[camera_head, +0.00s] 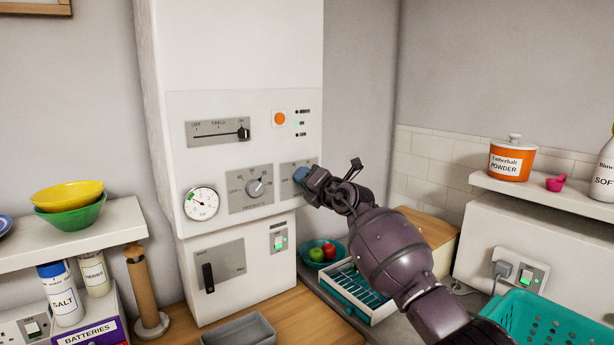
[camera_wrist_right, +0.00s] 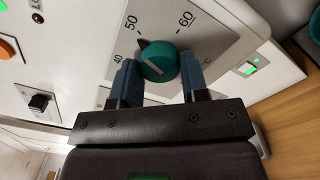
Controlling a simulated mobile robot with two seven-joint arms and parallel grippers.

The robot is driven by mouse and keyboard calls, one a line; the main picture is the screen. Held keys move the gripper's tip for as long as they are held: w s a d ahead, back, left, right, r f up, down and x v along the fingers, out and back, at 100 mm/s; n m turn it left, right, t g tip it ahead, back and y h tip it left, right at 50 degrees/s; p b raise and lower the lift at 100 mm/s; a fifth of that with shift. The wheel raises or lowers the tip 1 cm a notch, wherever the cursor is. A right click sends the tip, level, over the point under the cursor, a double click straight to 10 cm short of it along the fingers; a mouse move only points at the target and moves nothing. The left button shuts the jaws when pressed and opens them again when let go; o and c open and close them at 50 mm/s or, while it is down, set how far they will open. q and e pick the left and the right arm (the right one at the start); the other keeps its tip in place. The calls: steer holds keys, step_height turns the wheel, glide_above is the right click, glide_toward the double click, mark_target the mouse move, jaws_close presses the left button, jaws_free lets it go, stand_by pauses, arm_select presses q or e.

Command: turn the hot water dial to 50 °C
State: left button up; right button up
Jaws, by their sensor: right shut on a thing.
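The hot water dial is a round teal knob (camera_wrist_right: 158,62) on a grey plate marked 40, 50 and 60, seen in the right wrist view. Its dark pointer tip is at the upper left, near the 50 and slightly to the 40 side. My right gripper (camera_wrist_right: 160,80) is shut on the knob, with one blue finger on each side. In the head view, my right gripper (camera_head: 301,175) is at the right edge of the boiler front (camera_head: 240,60) and hides the knob there. My left gripper is not in view.
A grey dial (camera_head: 256,187), a pressure gauge (camera_head: 201,204) and a slider (camera_head: 243,133) sit left of my gripper. Below are a fruit bowl (camera_head: 318,262), a drying rack (camera_head: 345,290) and a grey tray (camera_head: 240,332). A teal basket (camera_head: 550,318) stands at the right.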

steer(key=shift+m, duration=0.7)
steer(key=o, duration=0.9)
steer(key=shift+s, duration=0.1)
steer(key=b+v, duration=0.1)
steer(key=v, duration=0.9)
steer(key=shift+s+d, duration=0.25)
